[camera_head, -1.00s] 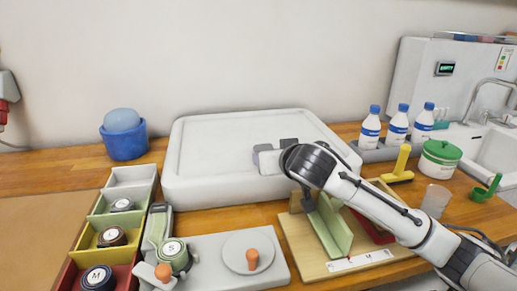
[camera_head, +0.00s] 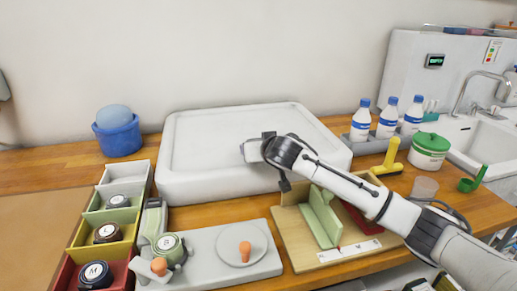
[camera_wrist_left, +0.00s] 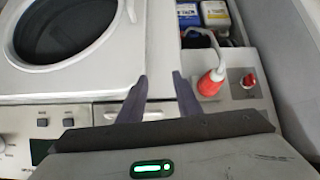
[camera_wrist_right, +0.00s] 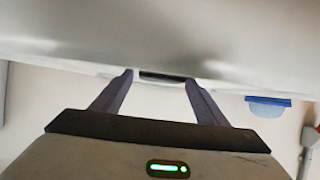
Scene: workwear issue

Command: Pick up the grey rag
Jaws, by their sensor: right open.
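I cannot make out a grey rag in any view. My right gripper (camera_head: 252,150) is over the large white tray-like slab in the head view, with its fingers mostly hidden by its own body. In the right wrist view the gripper (camera_wrist_right: 159,78) is open, with no cloth visible between the fingers. A pale, smooth surface fills the top of that view, with a dark slot near the fingertips. My left gripper (camera_wrist_left: 160,78) is open and empty in the left wrist view, in front of a white machine with a round dark door. It is outside the head view.
The white slab (camera_head: 200,122) sits on the wooden counter. A blue bucket (camera_head: 118,138) is at left, coloured bins (camera_head: 108,232) at front left. A wooden stand (camera_head: 293,235) holds a green panel (camera_head: 322,218). Bottles (camera_head: 388,118), a green-lidded tub (camera_head: 428,155) and sink stand right.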

